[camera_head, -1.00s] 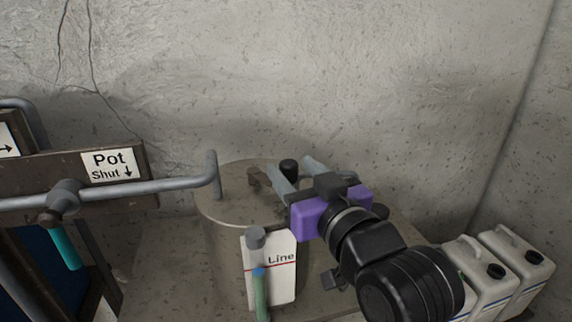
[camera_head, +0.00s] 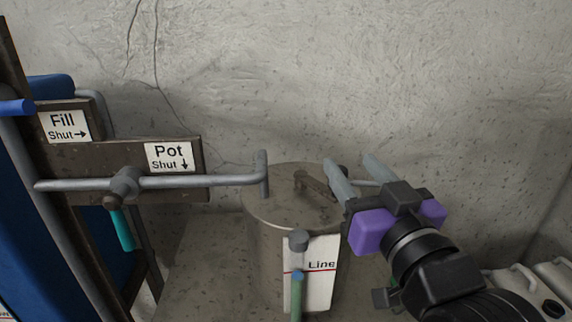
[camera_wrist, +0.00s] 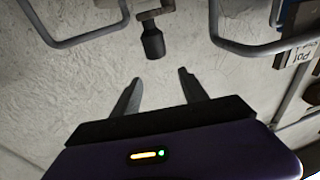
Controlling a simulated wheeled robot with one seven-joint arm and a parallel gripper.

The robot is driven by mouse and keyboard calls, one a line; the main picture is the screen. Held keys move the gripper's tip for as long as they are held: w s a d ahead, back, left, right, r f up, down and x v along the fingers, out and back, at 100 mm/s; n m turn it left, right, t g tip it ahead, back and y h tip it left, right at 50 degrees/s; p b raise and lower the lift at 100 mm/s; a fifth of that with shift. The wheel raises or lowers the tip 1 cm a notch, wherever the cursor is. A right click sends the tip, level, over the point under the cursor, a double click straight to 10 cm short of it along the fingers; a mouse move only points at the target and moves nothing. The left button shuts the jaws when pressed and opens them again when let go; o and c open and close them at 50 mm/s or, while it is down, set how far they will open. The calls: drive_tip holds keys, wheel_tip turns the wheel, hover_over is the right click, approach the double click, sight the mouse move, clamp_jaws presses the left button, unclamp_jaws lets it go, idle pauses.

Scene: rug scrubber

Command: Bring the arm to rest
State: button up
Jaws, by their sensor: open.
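My gripper (camera_head: 352,172) is open and empty. It has two grey fingers on a purple body and reaches in from the lower right, over the right side of the metal pot (camera_head: 262,235) in the head view. In the wrist view my gripper (camera_wrist: 158,88) shows its two fingers spread apart with only the wall behind them. A dark knob on a bracket (camera_wrist: 153,42) shows just beyond the fingertips there; I cannot tell how far away it is.
A grey pipe (camera_head: 210,181) runs to the pot past the "Pot Shut" sign (camera_head: 170,157). A "Fill Shut" sign (camera_head: 64,126) is at the left. A "Line" card (camera_head: 322,275) and green tube (camera_head: 296,293) stand at the pot's front. White jugs (camera_head: 520,285) are at lower right.

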drive_tip(key=s+d+f+m+g+h, duration=0.1)
drive_tip(key=s+d+f+g, duration=0.1)
drive_tip(key=s+f, duration=1.3)
drive_tip(key=s+d+f+m+g+h, duration=0.1)
drive_tip(key=s+d+f, duration=0.4)
drive_tip(key=s+f, duration=1)
drive_tip(key=s+g+h, duration=0.1)
drive_tip(key=s, duration=0.7)
drive_tip(key=shift+w+f, duration=0.1)
